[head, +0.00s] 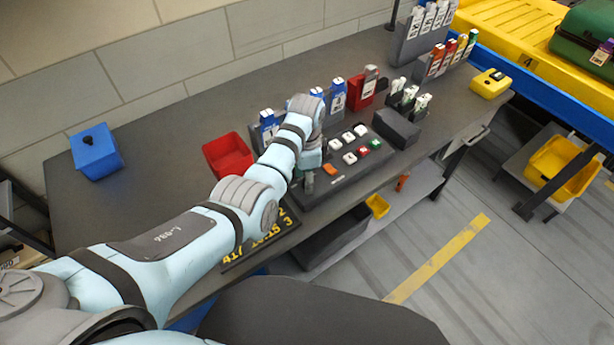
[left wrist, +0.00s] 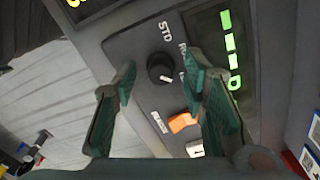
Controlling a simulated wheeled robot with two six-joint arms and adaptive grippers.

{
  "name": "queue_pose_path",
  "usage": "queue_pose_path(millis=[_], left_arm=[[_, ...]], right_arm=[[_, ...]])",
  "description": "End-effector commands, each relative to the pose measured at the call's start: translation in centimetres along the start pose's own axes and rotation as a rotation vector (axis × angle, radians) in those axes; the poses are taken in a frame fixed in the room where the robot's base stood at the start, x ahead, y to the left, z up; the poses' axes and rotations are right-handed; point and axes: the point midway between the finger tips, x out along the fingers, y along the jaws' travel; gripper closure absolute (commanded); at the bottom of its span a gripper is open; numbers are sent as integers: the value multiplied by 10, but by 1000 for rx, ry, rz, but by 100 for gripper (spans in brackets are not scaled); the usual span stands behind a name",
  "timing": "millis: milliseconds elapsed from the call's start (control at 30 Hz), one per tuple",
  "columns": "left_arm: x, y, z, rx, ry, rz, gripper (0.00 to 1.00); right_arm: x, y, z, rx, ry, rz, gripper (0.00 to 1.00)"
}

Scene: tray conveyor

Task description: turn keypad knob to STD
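The keypad (head: 345,165) is a dark panel with white, red, green and orange buttons near the front edge of the grey counter. In the left wrist view its round black knob (left wrist: 160,67) shows between my fingers, with the STD label (left wrist: 166,32) above it. A white mark on the knob points to the lower right, away from STD. My left gripper (head: 309,183) is over the keypad's left part. In the left wrist view the left gripper (left wrist: 160,88) is open, fingers on both sides of the knob, apart from it. My right gripper is not in view.
An orange switch (left wrist: 182,122) and a green display (left wrist: 230,50) lie close to the knob. A red bin (head: 228,157) and a blue box (head: 96,150) stand on the counter to the left. Card holders stand behind the keypad. A number board (head: 262,240) lies at the front edge.

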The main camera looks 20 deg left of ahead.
Motion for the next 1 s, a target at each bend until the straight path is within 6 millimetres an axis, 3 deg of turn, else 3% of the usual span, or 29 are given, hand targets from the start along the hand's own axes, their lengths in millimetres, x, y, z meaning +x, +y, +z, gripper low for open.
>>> queue_pose_path(millis=[33,200,633,1000], left_arm=[[0,0,0,0,0,0,73],[0,0,0,0,0,1,100],[0,2,0,-49,-2,5,100],[-1,2,0,-301,-4,7,100]], right_arm=[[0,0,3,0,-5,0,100],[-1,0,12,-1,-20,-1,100],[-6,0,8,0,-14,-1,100],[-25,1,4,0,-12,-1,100]])
